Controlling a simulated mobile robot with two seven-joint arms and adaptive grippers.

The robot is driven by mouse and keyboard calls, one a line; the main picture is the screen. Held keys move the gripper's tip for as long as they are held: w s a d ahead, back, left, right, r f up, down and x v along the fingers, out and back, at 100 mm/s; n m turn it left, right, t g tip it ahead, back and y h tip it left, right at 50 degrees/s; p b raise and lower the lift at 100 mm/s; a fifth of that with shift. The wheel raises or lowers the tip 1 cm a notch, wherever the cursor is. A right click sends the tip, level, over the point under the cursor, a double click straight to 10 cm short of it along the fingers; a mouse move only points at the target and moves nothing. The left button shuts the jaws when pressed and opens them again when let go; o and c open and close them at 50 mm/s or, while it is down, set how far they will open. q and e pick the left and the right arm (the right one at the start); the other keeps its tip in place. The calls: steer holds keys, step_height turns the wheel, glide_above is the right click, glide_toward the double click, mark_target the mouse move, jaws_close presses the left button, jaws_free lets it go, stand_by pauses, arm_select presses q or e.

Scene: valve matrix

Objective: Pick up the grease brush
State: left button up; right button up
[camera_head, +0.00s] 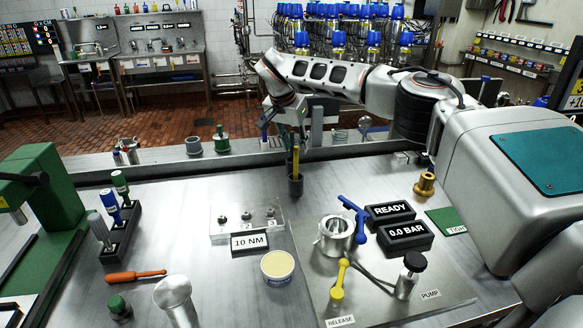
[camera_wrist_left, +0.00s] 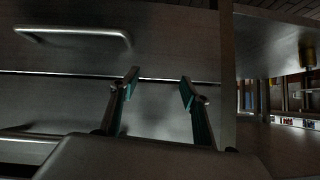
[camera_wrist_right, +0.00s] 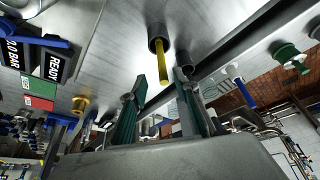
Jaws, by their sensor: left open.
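The grease brush (camera_head: 296,161) looks like a thin yellow handle standing upright in a small dark cup (camera_head: 295,186); its lower end is hidden inside. In the right wrist view the yellow handle (camera_wrist_right: 162,66) points toward my right gripper (camera_wrist_right: 161,88), its near end between the open fingertips as seen there. I cannot tell how far apart they are in depth. In the head view my right gripper (camera_head: 293,134) hangs just above the handle, pointing down. My left gripper (camera_wrist_left: 158,82) is open and empty in the left wrist view, facing a grey metal surface.
A tub of pale grease (camera_head: 277,264) stands in front of a clear block marked 10 NM (camera_head: 249,242). A valve with a blue lever (camera_head: 336,236) and black READY display (camera_head: 391,211) lie right of the cup. A raised metal ledge (camera_head: 212,160) runs behind.

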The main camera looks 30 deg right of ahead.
mark_target(295, 154)
steer(key=x, duration=0.4)
steer(key=p+x, duration=0.1)
steer(key=x, duration=0.1)
steer(key=shift+a+f, duration=0.25)
steer(key=shift+a, duration=0.1)
steer(key=shift+w+d+f, duration=0.1)
steer(key=shift+d+f, duration=0.05)
steer(key=shift+f, duration=0.15)
jaws_close()
